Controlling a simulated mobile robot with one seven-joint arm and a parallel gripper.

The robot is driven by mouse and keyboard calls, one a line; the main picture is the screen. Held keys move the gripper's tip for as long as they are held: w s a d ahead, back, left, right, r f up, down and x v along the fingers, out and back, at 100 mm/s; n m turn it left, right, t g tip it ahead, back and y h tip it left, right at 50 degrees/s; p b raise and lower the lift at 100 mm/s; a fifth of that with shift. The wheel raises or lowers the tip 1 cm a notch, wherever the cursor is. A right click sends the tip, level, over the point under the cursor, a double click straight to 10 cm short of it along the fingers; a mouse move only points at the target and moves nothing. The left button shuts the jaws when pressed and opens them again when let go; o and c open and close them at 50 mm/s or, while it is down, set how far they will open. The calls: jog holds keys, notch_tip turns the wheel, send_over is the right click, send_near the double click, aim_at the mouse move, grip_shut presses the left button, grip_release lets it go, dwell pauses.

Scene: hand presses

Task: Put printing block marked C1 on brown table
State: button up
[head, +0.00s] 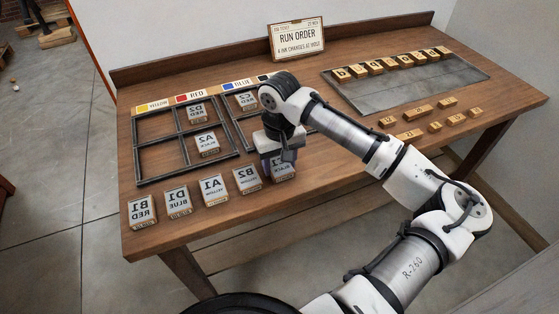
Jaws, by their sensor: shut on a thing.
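My gripper (282,156) points down over the front middle of the brown table (330,175). It is shut on a pale printing block (284,174), whose upper face is mostly hidden by the fingers. Its mark cannot be read, so I cannot tell for sure that it is C1. The block is at the right end of the front row, beside the block marked B2 (247,180). Whether it touches the table is unclear. No other block in view shows C1.
Blocks B1 (142,211), D1 (178,201) and A1 (214,190) stand in the front row. Behind are two dark frames (139,160) holding A2 (207,144) and other blocks. A grey tray (400,98) and small wooden pieces (409,134) lie right. A run order sign (297,39) stands at the back.

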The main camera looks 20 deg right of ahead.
aim_at(279, 165)
jog(key=shift+f, duration=0.1)
jog(key=o, duration=0.6)
jog(key=shift+f, duration=0.1)
jog(key=shift+c, duration=0.2)
jog(key=o, duration=0.4)
jog(key=shift+o, duration=0.2)
notch_tip(279, 165, up, 12)
jog(key=b, duration=0.1)
jog(key=shift+r, duration=0.25)
